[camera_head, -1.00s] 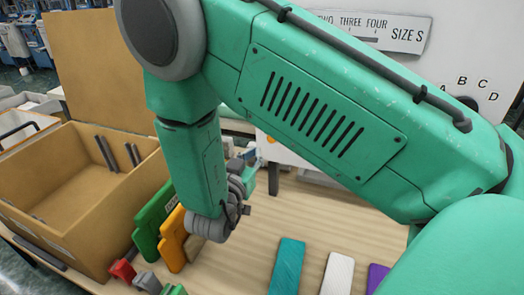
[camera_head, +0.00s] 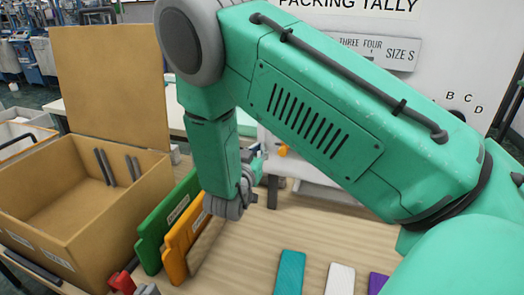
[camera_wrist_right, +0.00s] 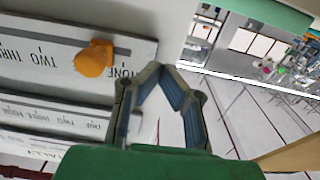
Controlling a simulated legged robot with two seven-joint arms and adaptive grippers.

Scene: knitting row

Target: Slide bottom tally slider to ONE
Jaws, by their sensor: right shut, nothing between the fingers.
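The bottom tally slider shows as an orange knob (camera_wrist_right: 94,58) in the right wrist view, where the board appears upside down. It sits in a dark slot between the printed words ONE and TWO. In the head view a small orange part (camera_head: 282,150) of it shows beside my right wrist. My right gripper (camera_wrist_right: 157,68) is shut and empty, its fingertips to the right of the knob and apart from it in the picture. In the head view my right gripper (camera_head: 257,163) is mostly hidden by my arm. My left gripper is not in view.
The white tally board (camera_head: 450,55) has another labelled strip (camera_head: 385,48) above. An open cardboard box (camera_head: 40,225) stands at left, beside green (camera_head: 160,222) and orange (camera_head: 180,250) pieces. Teal (camera_head: 290,272), white (camera_head: 340,279) and purple (camera_head: 377,283) pieces lie in front on the wooden table.

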